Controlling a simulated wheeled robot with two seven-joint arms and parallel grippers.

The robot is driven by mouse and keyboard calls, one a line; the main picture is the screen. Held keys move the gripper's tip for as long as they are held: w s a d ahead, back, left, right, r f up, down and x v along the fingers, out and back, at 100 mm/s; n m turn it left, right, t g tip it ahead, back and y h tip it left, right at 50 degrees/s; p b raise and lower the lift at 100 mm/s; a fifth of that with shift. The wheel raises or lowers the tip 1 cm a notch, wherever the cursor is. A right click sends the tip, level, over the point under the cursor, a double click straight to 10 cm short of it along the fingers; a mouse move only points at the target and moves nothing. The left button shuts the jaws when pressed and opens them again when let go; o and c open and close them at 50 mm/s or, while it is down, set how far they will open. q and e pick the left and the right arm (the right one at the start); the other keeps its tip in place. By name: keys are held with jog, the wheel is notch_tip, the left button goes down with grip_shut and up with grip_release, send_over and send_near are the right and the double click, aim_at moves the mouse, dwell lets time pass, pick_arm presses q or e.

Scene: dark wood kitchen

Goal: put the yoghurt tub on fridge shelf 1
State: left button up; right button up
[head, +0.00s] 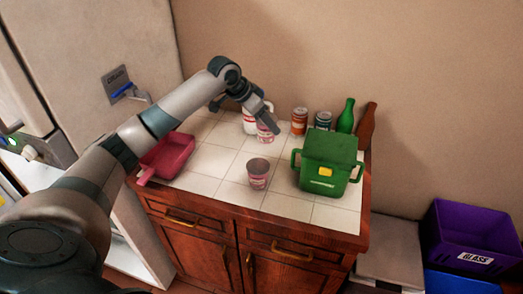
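Two small pinkish tubs stand on the white-tiled counter top (215,160). The nearer tub (259,175) is upright and open-looking in the middle. The farther tub (265,133), pink and white, is partly hidden by my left gripper (264,112). I cannot tell for certain which is the yoghurt tub. My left gripper points down at the farther tub, with its fingers over or just in front of it. Whether they touch it or are spread is unclear. A pale fridge (85,35) is at the left; its shelves are not clearly visible. My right gripper is out of view.
A pink tray (172,152) lies at the counter's left. A green bin (328,158) stands on the right. Behind are a white-and-red container (248,122), two cans (299,121), a green bottle (347,115) and a brown bottle (366,124). A purple crate (468,232) is at far right.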

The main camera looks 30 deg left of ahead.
aim_at(266, 143)
pick_arm(q)
notch_tip(266, 143, down, 5)
jog(key=shift+r+p, duration=0.15)
jog(key=shift+p, duration=0.6)
jog(key=shift+f, duration=0.35)
jog(key=shift+f, duration=0.25)
jog(key=shift+f+p, duration=0.55)
jog(key=shift+f, duration=1.05)
jog(key=shift+f, duration=0.1)
